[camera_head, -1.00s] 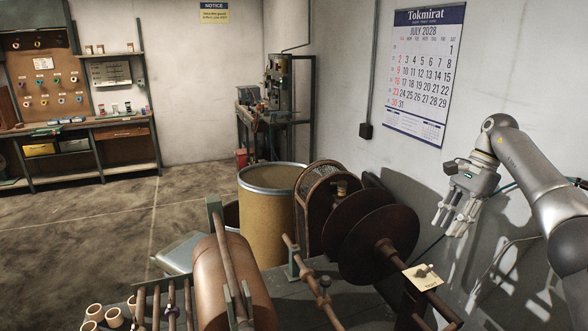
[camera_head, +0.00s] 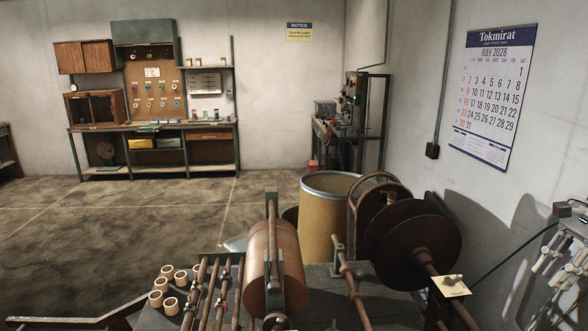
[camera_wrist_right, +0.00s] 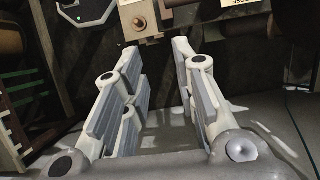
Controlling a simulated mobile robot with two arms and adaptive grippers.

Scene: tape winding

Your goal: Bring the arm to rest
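My right gripper (camera_head: 556,252) is at the far right edge of the head view, partly cut off, in front of the wall and to the right of the winding machine. In the right wrist view its two fingers (camera_wrist_right: 158,65) stand apart with nothing between them. The machine's brown roll (camera_head: 274,262) and dark round discs (camera_head: 412,243) are in the lower middle of the head view. A small cream plate with a knob (camera_head: 451,286) sits right of the discs, apart from the gripper. My left gripper does not show.
A tan drum (camera_head: 322,222) stands behind the machine. Several small cardboard cores (camera_head: 161,284) lie on the left of the machine table. A workbench (camera_head: 152,130) stands against the back wall. Open floor (camera_head: 110,225) lies to the left. A calendar (camera_head: 492,97) hangs on the right wall.

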